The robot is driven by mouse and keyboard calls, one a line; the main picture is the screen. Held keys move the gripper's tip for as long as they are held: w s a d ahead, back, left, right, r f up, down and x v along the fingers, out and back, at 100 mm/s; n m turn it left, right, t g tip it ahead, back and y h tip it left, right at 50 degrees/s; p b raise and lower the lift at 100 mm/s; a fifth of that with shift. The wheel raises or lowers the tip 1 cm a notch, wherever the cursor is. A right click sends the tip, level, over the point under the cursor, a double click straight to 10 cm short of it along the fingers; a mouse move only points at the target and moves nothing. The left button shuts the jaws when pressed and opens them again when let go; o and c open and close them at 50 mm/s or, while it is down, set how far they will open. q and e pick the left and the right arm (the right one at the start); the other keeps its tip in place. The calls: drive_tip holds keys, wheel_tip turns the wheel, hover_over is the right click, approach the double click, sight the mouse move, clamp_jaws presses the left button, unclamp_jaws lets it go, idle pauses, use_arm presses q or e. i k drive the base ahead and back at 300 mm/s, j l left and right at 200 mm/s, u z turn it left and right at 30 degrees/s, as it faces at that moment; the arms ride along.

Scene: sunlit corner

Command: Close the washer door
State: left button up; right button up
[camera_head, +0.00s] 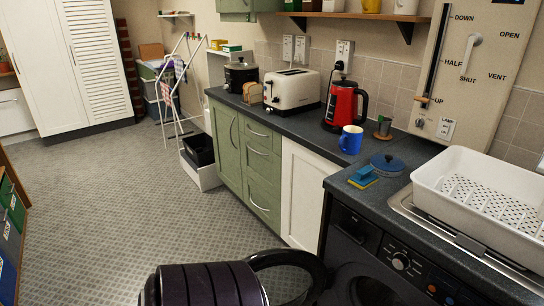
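The black washer (398,259) stands under the counter at the lower right. Its control panel has a round dial and several buttons. Part of its dark round opening (370,291) shows at the bottom edge. A thick black ring, which looks like the washer door (290,258), stands out from the front towards the left, so the door appears open. Its lower part is cut off by the frame. Neither of my grippers is in view.
A dark purple ribbed rounded object (208,284) is at the bottom centre, beside the door ring. Green cabinets (245,160) line the wall. The grey floor (110,200) is clear at left.

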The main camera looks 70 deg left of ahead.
sight(287, 275)
drive_tip(key=k+j+z, duration=0.1)
drive_tip(key=j, duration=0.35)
drive_tip(key=k+j+z, duration=0.1)
drive_tip(key=k+j, duration=0.2)
drive_tip(key=k+j+z, duration=0.1)
drive_tip(key=k+j, duration=0.15)
drive_tip(key=j, duration=0.25)
drive_tip(key=k+j, duration=0.25)
drive_tip(key=j, duration=0.15)
drive_tip(key=j+z, duration=0.05)
